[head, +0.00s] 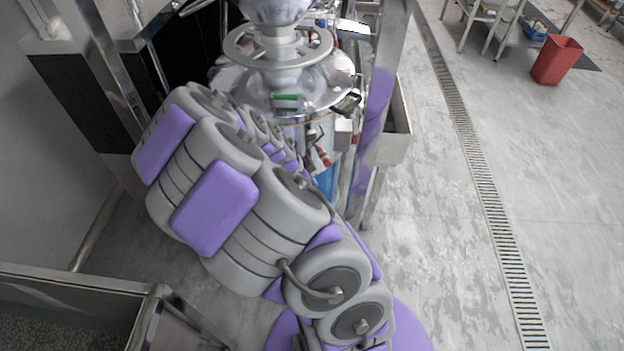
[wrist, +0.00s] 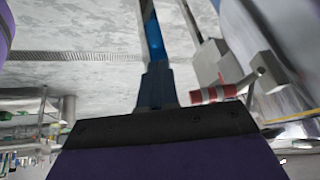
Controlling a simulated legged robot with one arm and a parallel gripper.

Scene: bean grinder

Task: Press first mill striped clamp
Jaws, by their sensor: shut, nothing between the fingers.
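The red-and-white striped clamp (wrist: 213,94) shows in the wrist view, just right of my gripper (wrist: 156,72). It sits on a metal lever beside the shiny mill body (wrist: 285,50). My gripper is shut and empty, its dark fingers pointing up the picture. The fingertips look to be to the left of the clamp; I cannot tell whether they touch it. In the head view the mill (head: 280,75) stands behind my arm, and a small red-and-white clamp (head: 322,156) shows on its front. My gripper is hidden there behind my arm.
A purple-marked post (head: 375,120) and a metal bin or trough (head: 396,135) stand right of the mill. A metal-framed container (head: 80,285) is at the lower left. The floor to the right is open, with a drain grate (head: 480,180) and a red bin (head: 556,60).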

